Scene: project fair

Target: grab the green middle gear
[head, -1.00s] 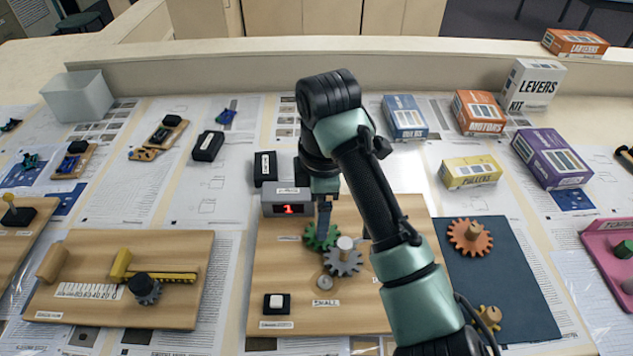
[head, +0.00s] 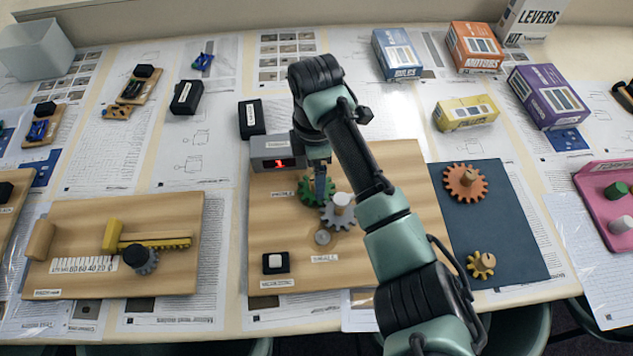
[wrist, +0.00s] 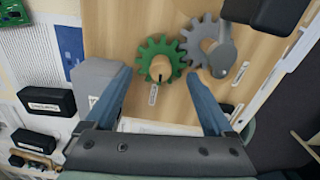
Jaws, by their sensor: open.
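The green middle gear (head: 309,191) is on the wooden board (head: 375,255), meshed with or right beside a grey gear (head: 336,217) with a light knob. In the wrist view the green gear (wrist: 153,50) lies ahead of and roughly between my two fingertips, with a peg at its hub. My gripper (wrist: 158,72) is open with nothing between its fingers. In the head view my gripper (head: 320,186) points down at the gear and hides part of it. I cannot tell how high the fingertips are above the board.
A grey box with a red display (head: 276,154) stands close behind the gear, left of my gripper. A white button on a black base (head: 276,263) sits at the board's front left. An orange gear (head: 465,184) and a yellow gear (head: 481,264) lie on a dark mat at right.

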